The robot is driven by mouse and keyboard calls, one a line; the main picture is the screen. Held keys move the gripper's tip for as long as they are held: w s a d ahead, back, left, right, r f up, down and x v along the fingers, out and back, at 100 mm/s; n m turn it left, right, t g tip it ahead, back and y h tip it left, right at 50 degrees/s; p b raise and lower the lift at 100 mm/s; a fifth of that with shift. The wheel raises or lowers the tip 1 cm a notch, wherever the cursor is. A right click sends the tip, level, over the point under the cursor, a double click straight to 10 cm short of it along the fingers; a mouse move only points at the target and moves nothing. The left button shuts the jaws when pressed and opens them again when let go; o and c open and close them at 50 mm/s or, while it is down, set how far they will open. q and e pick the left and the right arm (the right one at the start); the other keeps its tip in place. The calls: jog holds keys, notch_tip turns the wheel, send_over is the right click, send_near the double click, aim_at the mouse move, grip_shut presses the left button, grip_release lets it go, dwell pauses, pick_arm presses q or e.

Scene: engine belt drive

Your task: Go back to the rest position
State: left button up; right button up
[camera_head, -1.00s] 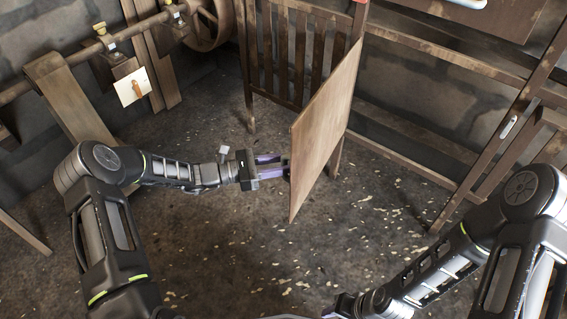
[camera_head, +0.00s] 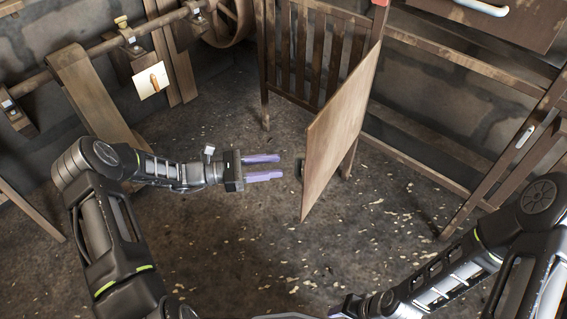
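My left gripper (camera_head: 264,168) is open and empty. Its two purple fingers point right, with a gap between them. A brown wooden panel or door (camera_head: 335,140) stands swung out at an angle to the right of the fingertips. A small dark handle (camera_head: 300,168) shows at the panel's near edge, a little apart from the fingers. My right arm comes in from the lower right. Its gripper lies at the bottom edge and is mostly cut off, so its finger state is unclear.
A slatted wooden gate or frame (camera_head: 310,55) stands behind the panel. A wooden rack (camera_head: 425,165) runs along the right wall. A belt-drive shaft (camera_head: 95,52) and a wheel (camera_head: 232,22) are at upper left. A plate with a small lever (camera_head: 152,81) hangs below the shaft.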

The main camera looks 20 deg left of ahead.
pick_arm(q)
jog(key=shift+s+a, duration=0.1)
jog(key=shift+a, duration=0.05)
dwell(0.4)
jog(key=s+d+f+m+g+y, duration=0.1)
jog(key=s+f+m+g+y, duration=0.2)
jog(key=f, duration=0.5)
jog(key=s+d+f+m+g+y, duration=0.1)
jog(key=s+f+y, duration=0.25)
jog(key=f, duration=0.45)
jog(key=s+d+f+m+g+y, duration=0.1)
jog(key=s+d+f+m+y, duration=0.25)
jog(key=s+m, duration=0.35)
jog(key=s+d+f+m+g+y, duration=0.15)
jog(key=s+f+m, duration=0.3)
jog(key=s, duration=0.45)
jog(key=s+d+r+m, duration=0.4)
jog(key=s+d+m, duration=0.1)
jog(key=s+d, duration=0.1)
notch_tip(320, 180, up, 21)
jog(key=p, duration=2.1)
jog(key=shift+w+d+r+y, duration=0.15)
jog(key=shift+w+d+y, duration=0.1)
jog(key=shift+y, duration=0.1)
